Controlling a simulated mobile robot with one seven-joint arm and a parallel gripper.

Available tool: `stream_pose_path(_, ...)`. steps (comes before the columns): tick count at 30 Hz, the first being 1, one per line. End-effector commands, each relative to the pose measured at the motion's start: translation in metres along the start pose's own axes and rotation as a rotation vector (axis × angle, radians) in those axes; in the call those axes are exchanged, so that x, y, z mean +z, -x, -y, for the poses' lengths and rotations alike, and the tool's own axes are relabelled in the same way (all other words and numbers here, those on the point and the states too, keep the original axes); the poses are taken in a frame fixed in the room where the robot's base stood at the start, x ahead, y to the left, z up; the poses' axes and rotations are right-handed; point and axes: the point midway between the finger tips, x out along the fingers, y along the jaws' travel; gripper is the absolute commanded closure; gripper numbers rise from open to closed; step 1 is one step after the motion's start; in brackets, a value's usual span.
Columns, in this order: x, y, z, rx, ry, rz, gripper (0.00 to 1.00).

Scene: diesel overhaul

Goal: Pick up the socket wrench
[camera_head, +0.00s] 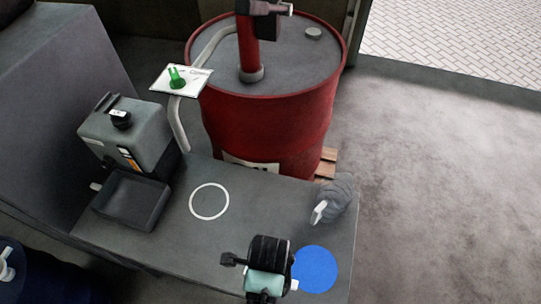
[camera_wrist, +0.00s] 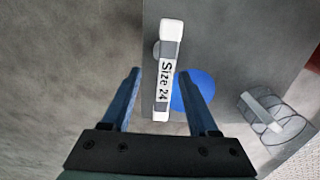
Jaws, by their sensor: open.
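The socket wrench (camera_wrist: 167,68) is a white and grey bar labelled "Size 24" in the wrist view. It lies lengthwise in front of my gripper, overlapping the left side of a blue disc. My gripper (camera_wrist: 159,75) is open, with one blue finger on each side of the wrench; I cannot tell whether they touch it. In the head view, my gripper (camera_head: 266,270) is over the near end of the table, left of the blue disc (camera_head: 315,269). Only a small white tip of the wrench (camera_head: 294,285) seems to show there; the rest is hidden.
A white ring (camera_head: 209,202) marks the table's clear middle. A dark tray (camera_head: 130,199) and grey machine (camera_head: 125,135) stand left. A red drum (camera_head: 270,125) stands behind.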

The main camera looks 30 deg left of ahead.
Motion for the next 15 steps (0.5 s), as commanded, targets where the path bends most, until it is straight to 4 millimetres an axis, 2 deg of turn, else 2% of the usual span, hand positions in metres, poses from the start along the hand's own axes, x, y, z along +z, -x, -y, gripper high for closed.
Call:
stream_pose_path(9,-0.001,-0.038,0.005,0.001,0.001,0.000,0.40)
stream_pose_path(15,-0.001,-0.043,0.005,-0.001,0.000,0.000,0.40)
